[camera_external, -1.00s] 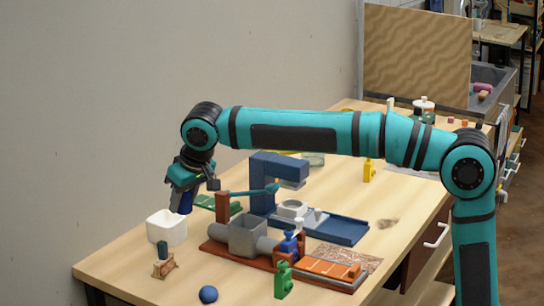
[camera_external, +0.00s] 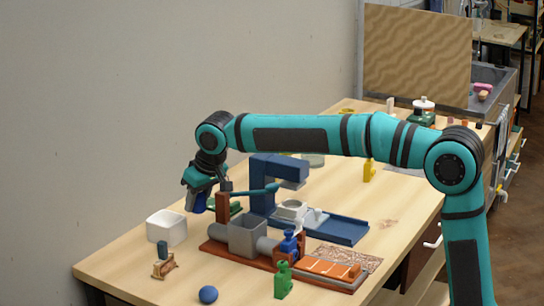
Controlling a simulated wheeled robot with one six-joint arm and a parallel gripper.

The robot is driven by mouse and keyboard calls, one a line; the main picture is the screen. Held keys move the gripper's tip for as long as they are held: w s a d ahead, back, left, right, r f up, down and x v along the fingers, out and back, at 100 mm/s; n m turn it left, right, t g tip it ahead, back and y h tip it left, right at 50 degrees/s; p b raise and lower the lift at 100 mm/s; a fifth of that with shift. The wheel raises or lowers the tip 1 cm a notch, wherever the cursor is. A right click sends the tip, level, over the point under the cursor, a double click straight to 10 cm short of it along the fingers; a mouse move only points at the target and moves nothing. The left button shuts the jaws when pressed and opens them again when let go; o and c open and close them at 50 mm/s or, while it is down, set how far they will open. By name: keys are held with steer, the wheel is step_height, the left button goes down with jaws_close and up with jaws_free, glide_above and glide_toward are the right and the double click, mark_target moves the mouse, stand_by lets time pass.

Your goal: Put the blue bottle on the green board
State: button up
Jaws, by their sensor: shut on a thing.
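My gripper (camera_external: 199,187) hangs over the far left part of the table, pointing down. It is shut on a dark blue thing, which I take as the blue bottle (camera_external: 196,203); only its lower part shows below the jaws. The green board (camera_external: 237,208) lies on the table just right of the held bottle in the picture. Most of the board is hidden behind the gripper and a brown-red post. I cannot tell how high the bottle is above the board or table.
A white open box (camera_external: 167,228) stands in front of the gripper. A grey-and-red machine model (camera_external: 245,238) and a blue press-like frame (camera_external: 265,180) stand to the right. A green figure (camera_external: 282,280), a blue figure (camera_external: 289,243) and a blue ball (camera_external: 208,294) are nearer the front.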

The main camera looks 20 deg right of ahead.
glide_toward(212, 202)
steer(key=w+a+r, duration=0.1)
steer(key=a, duration=0.1)
steer(key=shift+w+d+f, duration=0.25)
steer(key=shift+w+f, duration=0.15)
steer(key=shift+f, duration=2.9)
steer(key=o, duration=1)
steer(key=shift+f, duration=0.1)
steer(key=v, duration=1.2)
steer(key=shift+s, duration=0.1)
